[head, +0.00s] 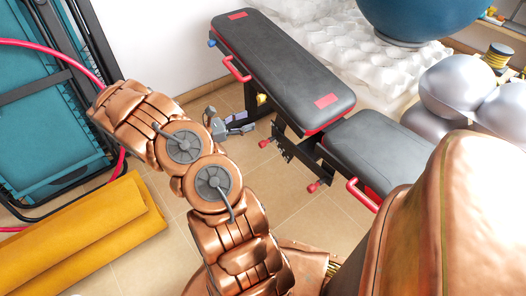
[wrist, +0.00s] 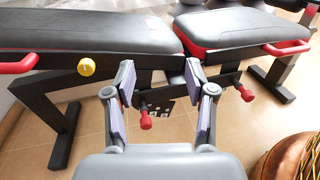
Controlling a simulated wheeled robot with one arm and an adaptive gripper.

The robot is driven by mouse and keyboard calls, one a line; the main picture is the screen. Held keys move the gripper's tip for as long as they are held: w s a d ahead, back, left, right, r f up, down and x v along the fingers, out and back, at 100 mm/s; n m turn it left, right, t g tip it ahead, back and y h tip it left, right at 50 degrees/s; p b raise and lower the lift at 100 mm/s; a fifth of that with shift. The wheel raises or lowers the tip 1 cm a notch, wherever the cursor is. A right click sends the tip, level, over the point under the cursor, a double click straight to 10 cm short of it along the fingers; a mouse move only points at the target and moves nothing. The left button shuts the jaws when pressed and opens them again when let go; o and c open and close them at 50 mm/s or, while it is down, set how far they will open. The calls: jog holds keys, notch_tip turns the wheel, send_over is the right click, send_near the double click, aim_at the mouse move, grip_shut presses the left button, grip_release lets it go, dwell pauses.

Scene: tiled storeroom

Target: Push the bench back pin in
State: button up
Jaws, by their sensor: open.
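The bench has a long black back pad (head: 285,65) and a shorter black seat pad (head: 375,152). A red-knobbed pin (head: 264,143) sticks out below the back pad; in the wrist view it (wrist: 146,118) shows in the gap between my fingers, in front of a dark plate with holes (wrist: 160,107). A second red-knobbed pin (head: 314,187) is under the seat side, also seen at right in the wrist view (wrist: 246,94). I cannot tell how deep either pin sits. My gripper (head: 246,122) is open and empty, beside the bench frame; its fingers (wrist: 158,80) point towards the plate.
A yellow knob (wrist: 86,67) and red handle (wrist: 18,64) are on the bench's near side. Silver balls (head: 460,85) and a blue ball (head: 410,15) are at the right and back. Tiled floor is clear before the bench.

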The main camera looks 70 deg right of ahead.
aim_at(260, 146)
jog(key=w+d+f+n+t+h+b, duration=0.1)
jog(key=d+f+n+t+b, duration=0.15)
jog(key=f, duration=0.85)
jog(key=w+d+f+n+t+h+b, duration=0.1)
jog(key=d+f+n+b, duration=0.2)
jog(key=f, duration=0.7)
jog(key=shift+g, duration=0.25)
jog(key=shift+s+a+b+x, duration=0.15)
jog(key=shift+b+x, duration=0.45)
jog(key=shift+x, duration=0.5)
jog(key=shift+s+a+b+x, duration=0.15)
jog(key=shift+b+x, duration=0.4)
jog(key=shift+x, duration=0.6)
jog(key=shift+s+b+x, duration=0.2)
jog(key=shift+b+x, duration=0.4)
jog(key=shift+x, duration=0.5)
jog(key=shift+r, duration=0.1)
grip_shut()
